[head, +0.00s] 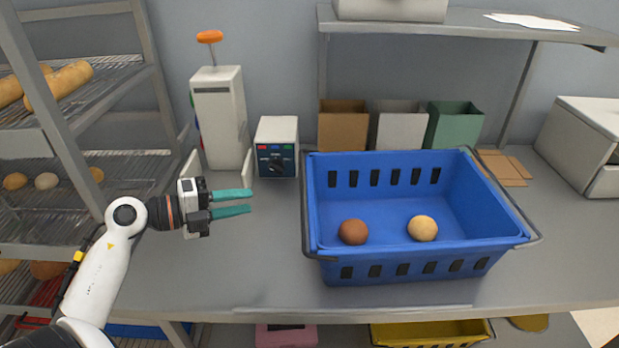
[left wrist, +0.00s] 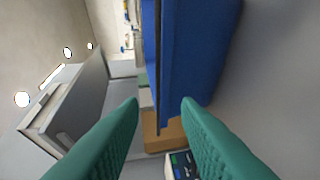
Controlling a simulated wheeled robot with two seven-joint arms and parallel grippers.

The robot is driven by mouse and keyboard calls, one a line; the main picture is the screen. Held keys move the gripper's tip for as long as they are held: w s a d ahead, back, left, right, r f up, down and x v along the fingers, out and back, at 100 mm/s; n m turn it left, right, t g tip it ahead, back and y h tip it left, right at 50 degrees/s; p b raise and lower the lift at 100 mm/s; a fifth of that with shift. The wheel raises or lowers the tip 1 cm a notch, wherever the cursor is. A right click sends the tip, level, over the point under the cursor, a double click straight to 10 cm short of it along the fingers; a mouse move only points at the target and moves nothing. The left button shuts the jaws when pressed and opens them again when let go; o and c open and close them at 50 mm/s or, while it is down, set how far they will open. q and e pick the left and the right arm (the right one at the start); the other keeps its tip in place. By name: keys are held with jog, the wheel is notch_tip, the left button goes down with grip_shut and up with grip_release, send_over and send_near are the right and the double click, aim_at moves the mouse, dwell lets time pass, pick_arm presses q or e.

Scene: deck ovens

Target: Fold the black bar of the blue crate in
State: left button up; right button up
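The blue crate (head: 415,268) stands on the grey counter with its open top up. It holds a brown roll (head: 353,231) and a pale roll (head: 423,228). One thin black bar (head: 304,205) runs outside its left side, and another (head: 508,195) stands out beyond its right side. My left gripper (head: 250,201) is open and empty, left of the crate and apart from it. In the left wrist view, the crate (left wrist: 205,45) and a dark bar along its edge (left wrist: 157,75) show beyond the parted teal fingers (left wrist: 161,101). My right gripper is out of view.
A control box (head: 277,147) and a white dispenser with an orange knob (head: 220,115) stand behind my left gripper. Brown, grey and green bins (head: 400,131) stand behind the crate. A bread rack (head: 75,150) is at the left. The counter (head: 245,270) is clear before the crate.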

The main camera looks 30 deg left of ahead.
aim_at(301, 191)
pick_arm(q)
jog(key=p+x, duration=0.1)
jog(key=x, duration=0.3)
jog(key=p+x, duration=0.1)
jog(key=x, duration=0.3)
jog(key=shift+d+r, duration=0.15)
jog(key=shift+r, duration=0.1)
jog(key=p+x, duration=0.1)
jog(key=x, duration=0.2)
jog(key=shift+w+d+f, duration=0.1)
jog(key=shift+f, duration=0.1)
grip_shut()
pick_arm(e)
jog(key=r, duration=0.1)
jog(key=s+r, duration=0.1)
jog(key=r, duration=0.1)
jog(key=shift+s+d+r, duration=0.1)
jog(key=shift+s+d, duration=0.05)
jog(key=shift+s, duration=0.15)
